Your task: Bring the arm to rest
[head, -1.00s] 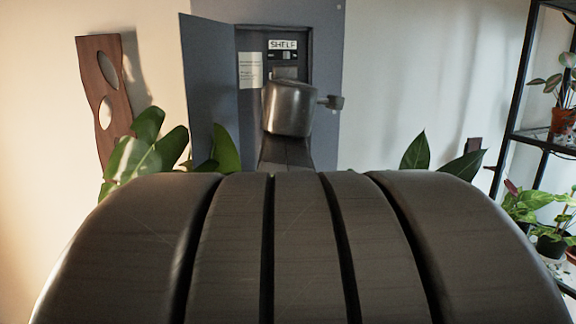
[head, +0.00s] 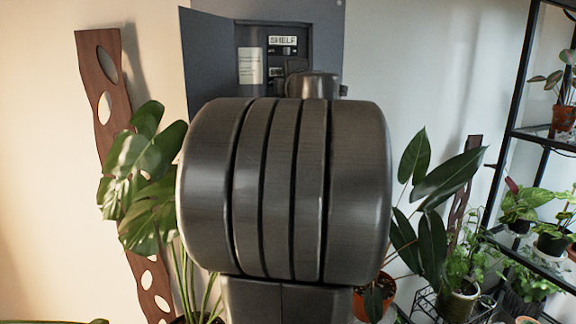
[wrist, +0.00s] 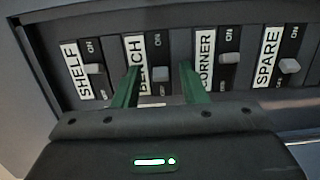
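My gripper (wrist: 158,88) shows in the wrist view with two green fingers apart and nothing between them. Its fingers are in front of the row of switches, on either side of the BENCH switch (wrist: 160,74). The SHELF switch (wrist: 94,69) is to the left; the CORNER switch (wrist: 229,57) and SPARE switch (wrist: 289,66) are to the right. The BENCH and SPARE levers sit low; the SHELF and CORNER levers are hard to judge. In the head view my arm hides the gripper and most of the grey cabinet (head: 325,40), whose door (head: 207,60) stands open.
A monstera (head: 140,165) stands left of my arm, beside a wooden board with holes (head: 98,65). A rubber plant (head: 432,235) and smaller potted plants stand to the right. A black shelf rack (head: 508,150) holds pots at the far right.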

